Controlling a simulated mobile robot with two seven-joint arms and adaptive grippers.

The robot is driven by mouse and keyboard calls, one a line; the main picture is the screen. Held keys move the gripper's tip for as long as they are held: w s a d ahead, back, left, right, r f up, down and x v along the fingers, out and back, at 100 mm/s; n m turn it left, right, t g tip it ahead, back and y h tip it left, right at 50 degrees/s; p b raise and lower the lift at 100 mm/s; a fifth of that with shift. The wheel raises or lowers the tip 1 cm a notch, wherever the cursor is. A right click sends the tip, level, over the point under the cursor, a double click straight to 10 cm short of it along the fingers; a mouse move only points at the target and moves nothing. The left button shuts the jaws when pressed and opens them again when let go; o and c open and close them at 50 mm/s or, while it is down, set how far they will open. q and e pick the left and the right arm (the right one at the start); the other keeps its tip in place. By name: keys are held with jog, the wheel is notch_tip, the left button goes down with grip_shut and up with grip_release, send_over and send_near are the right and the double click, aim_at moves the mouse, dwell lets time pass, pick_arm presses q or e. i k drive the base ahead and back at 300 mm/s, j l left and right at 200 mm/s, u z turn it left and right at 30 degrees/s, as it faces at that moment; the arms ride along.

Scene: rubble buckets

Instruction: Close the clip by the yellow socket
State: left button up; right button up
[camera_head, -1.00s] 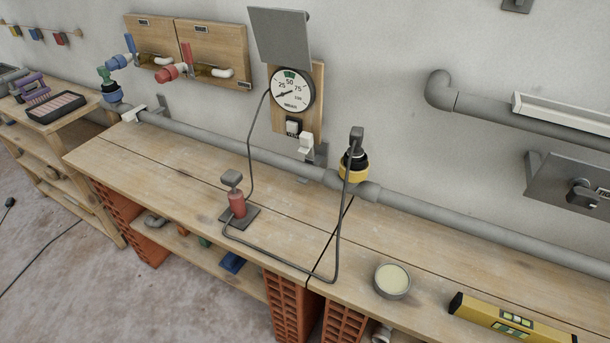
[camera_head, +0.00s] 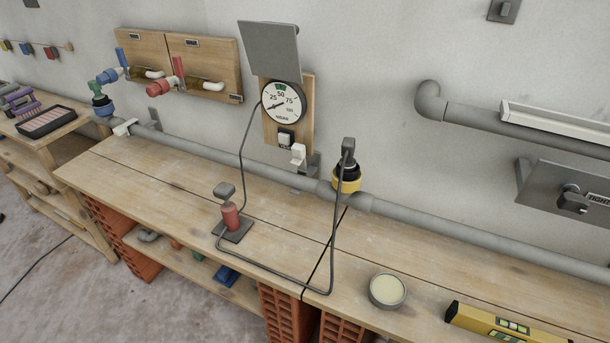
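The yellow socket (camera_head: 346,183) stands on the grey pipe (camera_head: 263,170) at the back of the workbench. A black plug with a grey cable (camera_head: 348,150) sits in its top. Just left of the socket, a white clip (camera_head: 299,155) stands up at the pipe, in front of a grey bracket (camera_head: 314,163); it looks raised, but its exact closure is too small to tell. A second white clip (camera_head: 124,127) is on the pipe at the far left, by the blue socket (camera_head: 102,106). Neither of my grippers is in view.
A pressure gauge (camera_head: 283,102) on a wooden board hangs above the clip. A red hand pump (camera_head: 230,215) stands on the bench, its cable looping across the front. A round tin (camera_head: 387,290) and a yellow level (camera_head: 505,326) lie at right. Bench right of the pump is partly clear.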

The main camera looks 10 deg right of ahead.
aim_at(299, 150)
jog(key=j+z, duration=0.2)
jog(key=j, duration=0.2)
jog(key=j+z, duration=0.2)
jog(key=j, duration=0.25)
jog(key=k+j+z, duration=0.2)
jog(key=j, duration=0.15)
jog(key=j+z, duration=0.2)
jog(key=j, duration=0.2)
jog(key=k+j+z, duration=0.2)
jog(key=j, duration=0.2)
jog(key=k+j+z, duration=0.25)
jog(key=i+j, duration=0.1)
